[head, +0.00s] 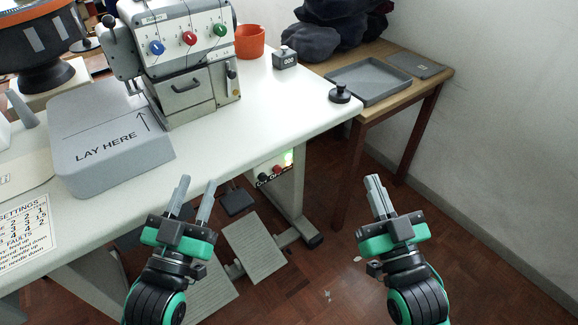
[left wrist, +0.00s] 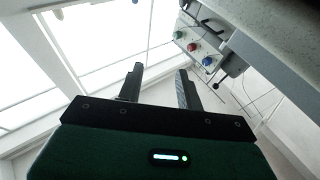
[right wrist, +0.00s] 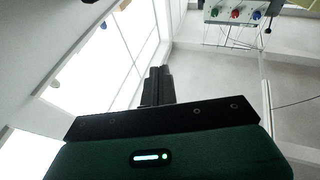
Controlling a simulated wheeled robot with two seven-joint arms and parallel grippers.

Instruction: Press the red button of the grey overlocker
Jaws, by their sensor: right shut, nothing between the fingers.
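The grey overlocker (head: 205,85) stands at the back of the white table in the head view. Its upper front carries a red button (head: 189,38) between a blue one (head: 157,47) and a green one (head: 220,30). The red button also shows in the left wrist view (left wrist: 193,47) and in the right wrist view (right wrist: 235,13). My left gripper (head: 197,182) is open and empty, in front of the table's front edge and well short of the overlocker. My right gripper (head: 374,179) is shut and empty, further right over the floor. Neither touches anything.
A grey "LAY HERE" block (head: 105,150) lies on the table left of the overlocker. An orange cup (head: 250,42), a small grey box (head: 285,58) and a black knobbed piece (head: 340,94) stand to the right. A lit switch box (head: 275,170) hangs below the table edge.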

